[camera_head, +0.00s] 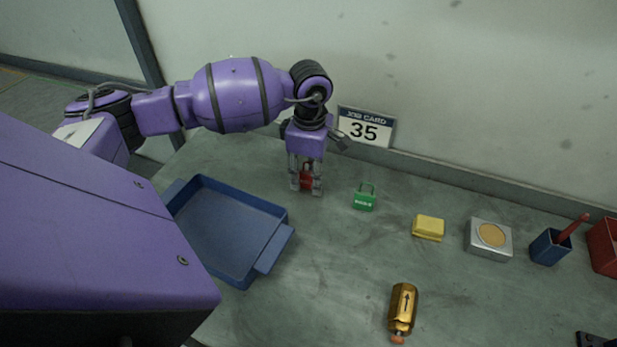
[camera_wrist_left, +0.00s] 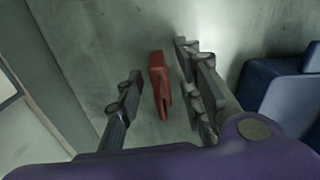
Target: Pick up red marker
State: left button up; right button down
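My left gripper (camera_head: 306,186) points down at the table just below the "35" sign. Its fingers stand on both sides of a small red object (camera_head: 306,180), shaped like the green padlock beside it. In the left wrist view, this red object (camera_wrist_left: 160,86) stands between the open fingers (camera_wrist_left: 158,95), with a gap visible on each side. A red marker-like stick (camera_head: 573,227) leans up out of a small blue cup (camera_head: 550,248) at the far right, well away from the left gripper.
A blue tray (camera_head: 283,243) lies left of the gripper. A red bin (camera_head: 604,246) is at the right edge. The wall (camera_head: 480,90) is close behind.

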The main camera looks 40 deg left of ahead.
pick_arm(q)
jog(key=shift+f, duration=0.35)
grip_shut()
jog(key=shift+r, duration=0.1)
